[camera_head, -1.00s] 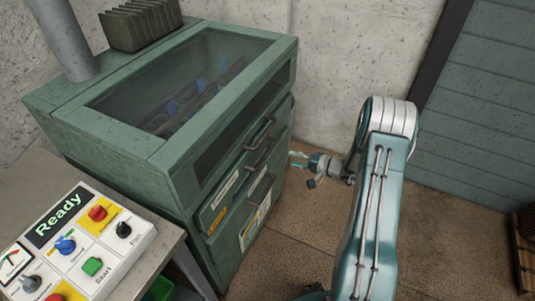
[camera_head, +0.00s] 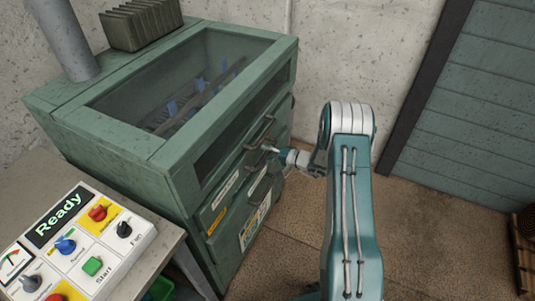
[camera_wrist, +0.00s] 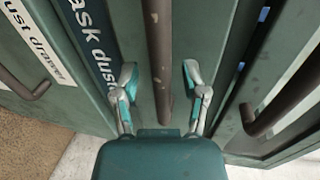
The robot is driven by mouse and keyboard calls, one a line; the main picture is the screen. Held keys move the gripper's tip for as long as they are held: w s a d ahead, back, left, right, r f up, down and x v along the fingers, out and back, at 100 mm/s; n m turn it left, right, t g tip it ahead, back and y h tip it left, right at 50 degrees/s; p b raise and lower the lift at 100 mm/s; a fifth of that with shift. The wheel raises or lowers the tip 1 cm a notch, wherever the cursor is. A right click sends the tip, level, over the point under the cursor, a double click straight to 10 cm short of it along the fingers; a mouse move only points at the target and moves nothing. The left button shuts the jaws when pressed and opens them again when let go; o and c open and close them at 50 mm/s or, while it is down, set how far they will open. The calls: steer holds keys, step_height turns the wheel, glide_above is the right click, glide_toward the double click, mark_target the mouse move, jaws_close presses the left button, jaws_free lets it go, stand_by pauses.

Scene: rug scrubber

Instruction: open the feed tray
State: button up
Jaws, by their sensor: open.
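The green machine (camera_head: 120,140) has several dark bar handles on its front. No label reading feed tray is legible, so I cannot tell which handle belongs to it. My gripper (camera_head: 272,149) is at the machine's front, by the middle handle. In the wrist view my gripper (camera_wrist: 160,85) is open, with one finger on each side of the middle handle (camera_wrist: 160,50). The bar lies between the fingers, with gaps visible on both sides. Another handle (camera_wrist: 285,100) is to the right, and the dust drawer handle (camera_wrist: 22,85) is to the left.
A control panel (camera_head: 75,245) reading Ready stands on a table at the lower left. A glass lid (camera_head: 190,85) covers blue-marked parts inside the machine. A concrete wall (camera_head: 350,50) is behind. Brown floor (camera_head: 420,230) is open to the right.

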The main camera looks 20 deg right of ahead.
jaws_close()
